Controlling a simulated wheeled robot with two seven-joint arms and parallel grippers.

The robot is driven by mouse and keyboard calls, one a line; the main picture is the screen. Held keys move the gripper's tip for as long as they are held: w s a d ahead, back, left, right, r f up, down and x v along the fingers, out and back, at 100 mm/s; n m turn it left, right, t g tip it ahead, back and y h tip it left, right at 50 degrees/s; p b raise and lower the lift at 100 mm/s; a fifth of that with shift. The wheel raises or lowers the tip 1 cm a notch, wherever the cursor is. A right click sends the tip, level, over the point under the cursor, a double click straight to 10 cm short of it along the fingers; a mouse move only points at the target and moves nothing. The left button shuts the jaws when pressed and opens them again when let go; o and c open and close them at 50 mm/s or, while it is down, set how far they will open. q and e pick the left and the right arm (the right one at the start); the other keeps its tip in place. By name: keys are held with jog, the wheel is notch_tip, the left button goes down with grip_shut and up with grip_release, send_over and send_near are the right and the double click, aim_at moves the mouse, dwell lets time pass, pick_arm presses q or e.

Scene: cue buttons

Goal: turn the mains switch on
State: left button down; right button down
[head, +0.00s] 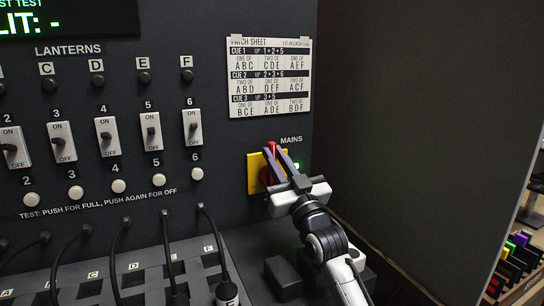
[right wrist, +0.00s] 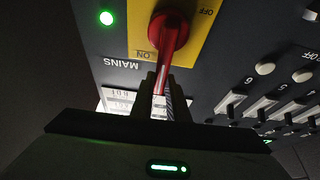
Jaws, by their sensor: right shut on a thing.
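The mains switch is a red rotary handle (head: 271,145) on a yellow plate (head: 252,176), on the dark panel below the patch sheet. In the right wrist view, which is upside down, the red handle (right wrist: 169,32) points along the plate toward the ON mark (right wrist: 143,55); OFF (right wrist: 207,12) is off to its side. My right gripper (head: 275,155) is shut on the handle's end, and its fingers cover part of it. A green lamp (right wrist: 106,18) beside the plate is lit. My left gripper is not in view.
Lantern toggle switches (head: 107,137), with round test buttons (head: 118,186) below, stand left of the mains switch. Black cables (head: 168,250) plug in underneath. A patch sheet (head: 270,76) hangs above. Shelves with coloured items (head: 515,245) are at the far right.

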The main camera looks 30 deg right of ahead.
jog(key=shift+d+m, duration=0.1)
jog(key=shift+m, duration=0.3)
jog(key=c, duration=1.7)
grip_release()
notch_tip(320, 180, up, 10)
